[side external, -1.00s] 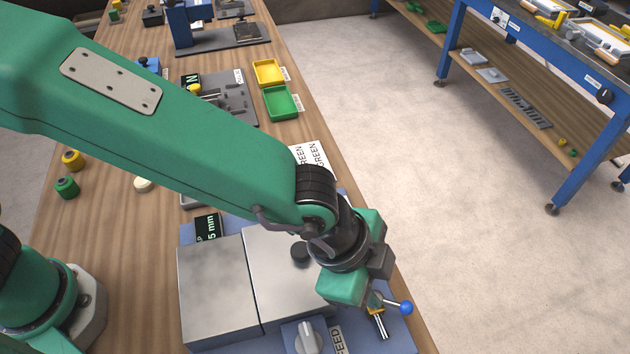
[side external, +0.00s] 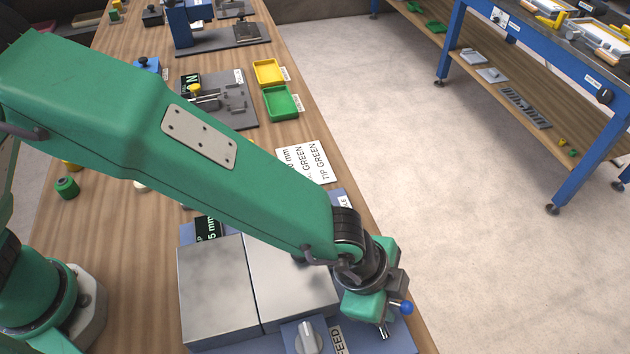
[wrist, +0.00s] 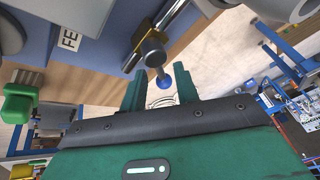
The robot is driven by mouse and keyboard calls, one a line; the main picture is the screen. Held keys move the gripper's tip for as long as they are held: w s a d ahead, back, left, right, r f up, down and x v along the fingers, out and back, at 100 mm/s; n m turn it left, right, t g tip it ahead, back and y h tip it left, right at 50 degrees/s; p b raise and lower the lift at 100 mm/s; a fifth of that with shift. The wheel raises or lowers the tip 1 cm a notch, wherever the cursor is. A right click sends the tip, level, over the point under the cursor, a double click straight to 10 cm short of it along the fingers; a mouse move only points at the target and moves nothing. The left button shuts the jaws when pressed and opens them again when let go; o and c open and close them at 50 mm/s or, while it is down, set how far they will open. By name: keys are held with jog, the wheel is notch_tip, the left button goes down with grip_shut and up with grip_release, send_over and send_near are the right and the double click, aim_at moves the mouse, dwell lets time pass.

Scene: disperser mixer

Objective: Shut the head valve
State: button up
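The head valve's lever ends in a blue ball (side external: 407,308) at the right edge of the blue-grey machine (side external: 400,340). In the wrist view the blue ball (wrist: 163,82) is on a short stem from the dark and brass valve body (wrist: 151,52). My gripper (wrist: 160,70) is open, with one green finger on each side of the ball in that view. I cannot tell whether either finger touches it. In the side view my gripper (side external: 395,290) is just above and left of the ball and hides most of the valve.
A grey knob (side external: 309,338) beside a FEED label (side external: 337,339) stands left of the valve. Steel covers (side external: 217,290) top the machine. A printed card (side external: 306,162), a green tray (side external: 281,102) and a yellow tray (side external: 268,72) lie farther back. Open floor is to the right.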

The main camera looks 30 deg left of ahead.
jog(key=shift+c, duration=0.4)
grip_shut()
jog(key=shift+w+n, duration=0.1)
jog(key=shift+n, duration=0.5)
jog(key=shift+o, duration=0.4)
grip_release()
jog(key=v, duration=0.7)
jog(key=shift+r, duration=0.35)
